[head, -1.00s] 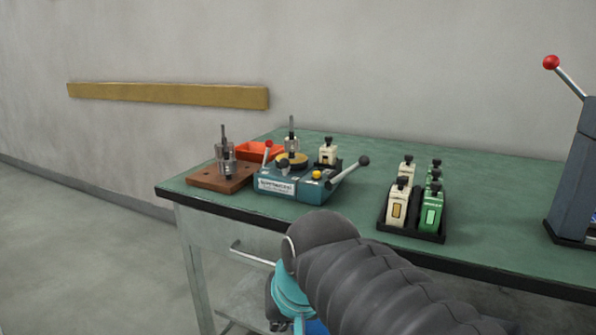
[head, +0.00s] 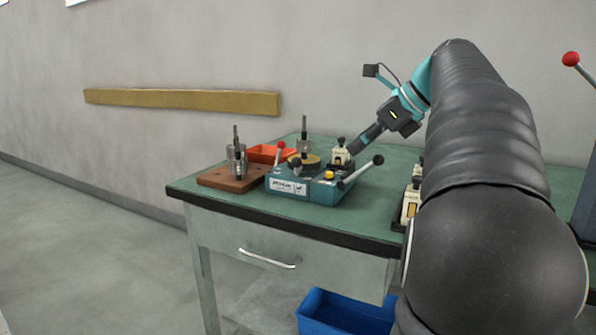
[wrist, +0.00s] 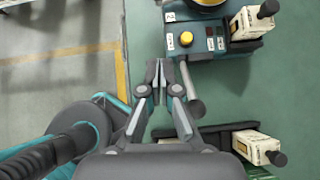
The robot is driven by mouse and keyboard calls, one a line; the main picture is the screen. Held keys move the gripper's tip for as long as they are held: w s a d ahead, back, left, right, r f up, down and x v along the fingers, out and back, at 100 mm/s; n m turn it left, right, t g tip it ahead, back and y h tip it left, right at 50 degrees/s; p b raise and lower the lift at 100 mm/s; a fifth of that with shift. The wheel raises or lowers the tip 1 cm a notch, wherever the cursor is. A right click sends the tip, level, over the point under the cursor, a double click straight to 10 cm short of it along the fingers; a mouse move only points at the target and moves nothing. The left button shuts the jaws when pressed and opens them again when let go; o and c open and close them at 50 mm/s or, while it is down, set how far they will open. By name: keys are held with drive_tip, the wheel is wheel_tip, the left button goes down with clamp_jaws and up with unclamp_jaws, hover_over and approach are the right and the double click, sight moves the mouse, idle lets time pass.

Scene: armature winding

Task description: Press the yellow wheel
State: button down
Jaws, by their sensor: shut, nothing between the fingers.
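The yellow wheel (head: 304,161) lies flat on top of the teal winding machine (head: 290,187) near the table's left end. Dark knobs partly cover it in the head view; in the wrist view only its edge (wrist: 207,3) shows at the top. My gripper (head: 353,151) is shut and empty, pointing down and left, to the right of the wheel and apart from it. In the wrist view my gripper (wrist: 160,68) has its fingertips together, below and left of the machine's yellow button (wrist: 186,38). That button (head: 329,175) is separate from the wheel.
A black-knobbed lever (head: 361,172) juts from the machine's right side, close to my fingers. A cream block (head: 340,156) stands behind it. A wooden board (head: 232,179) with metal parts and an orange tray (head: 262,152) are at left. A blue bin (head: 343,314) is below.

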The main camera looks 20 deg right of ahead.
drive_tip(key=b+x, duration=0.2)
drive_tip(key=x, duration=0.8)
drive_tip(key=shift+a, duration=0.1)
drive_tip(key=w, duration=0.1)
drive_tip(key=w+a, duration=0.1)
drive_tip(key=shift+w+a, duration=0.3)
drive_tip(key=shift+a, duration=0.05)
drive_tip(key=shift+w+a, duration=0.3)
drive_tip(key=shift+w, duration=0.1)
